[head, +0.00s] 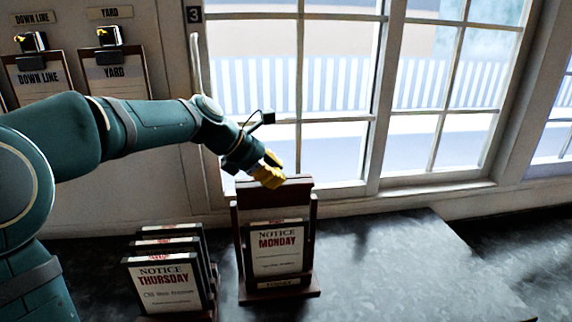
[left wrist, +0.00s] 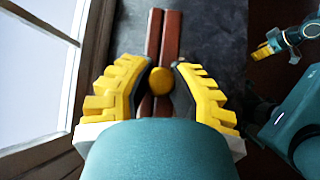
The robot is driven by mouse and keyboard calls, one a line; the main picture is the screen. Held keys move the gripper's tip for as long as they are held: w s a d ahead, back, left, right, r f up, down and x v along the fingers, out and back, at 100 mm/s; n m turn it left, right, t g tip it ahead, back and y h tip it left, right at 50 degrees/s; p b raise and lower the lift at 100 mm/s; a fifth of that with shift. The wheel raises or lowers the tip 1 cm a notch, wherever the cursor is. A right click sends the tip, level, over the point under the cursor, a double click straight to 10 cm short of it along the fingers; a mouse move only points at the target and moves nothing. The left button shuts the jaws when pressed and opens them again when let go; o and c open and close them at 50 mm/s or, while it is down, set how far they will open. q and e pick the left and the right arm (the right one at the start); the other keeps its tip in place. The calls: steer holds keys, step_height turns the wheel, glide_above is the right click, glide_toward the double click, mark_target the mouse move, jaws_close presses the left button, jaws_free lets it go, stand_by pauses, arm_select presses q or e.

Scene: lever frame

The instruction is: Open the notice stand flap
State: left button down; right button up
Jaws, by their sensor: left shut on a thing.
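The notice stand (head: 313,240) is a dark red wooden frame upright on the dark counter. It holds a MONDAY notice (head: 278,245) in its front. My left gripper (head: 268,174) is at the stand's top edge. In the left wrist view, the fingers of my left gripper (left wrist: 158,85) are closed around a round brass knob (left wrist: 161,78) above two parallel dark red bars (left wrist: 172,35). I cannot tell which bar is the flap. The knob is hidden by the gripper in the head view. My right gripper (left wrist: 264,51) shows small in the left wrist view, away from the stand.
A rack with several notices, THURSDAY (head: 165,283) in front, stands left of the stand. A paned window (head: 290,90) is behind. Clipboards (head: 115,75) hang on the left wall. The counter (head: 410,265) is clear on the right.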

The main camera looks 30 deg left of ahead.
arm_select(q)
steer(key=shift+w+a+r+n+g+h, duration=0.15)
steer(key=shift+w+a+n+g+h, duration=0.25)
steer(key=shift+w+g, duration=0.2)
steer(key=shift+w+a+r+n+g+h, duration=0.15)
steer(key=shift+w+a+n+g+h, duration=0.3)
steer(key=shift+w, duration=0.2)
steer(key=shift+w+a+f+n+g+h, duration=0.1)
steer(key=shift+w+a+n+g+h, duration=0.25)
steer(key=shift+w+g, duration=0.2)
steer(key=shift+w+a+f+n+g+h, duration=0.1)
steer(key=shift+w+a+n+g+h, duration=0.1)
steer(key=shift+w+a+g+h, duration=0.25)
steer(key=shift+w+r, duration=0.15)
steer(key=shift+w, duration=0.05)
steer(key=c, duration=0.8)
jaws_free()
steer(key=shift+o, duration=0.2)
steer(key=shift+s, duration=0.1)
steer(key=v, duration=0.7)
steer(key=shift+a+r, duration=0.1)
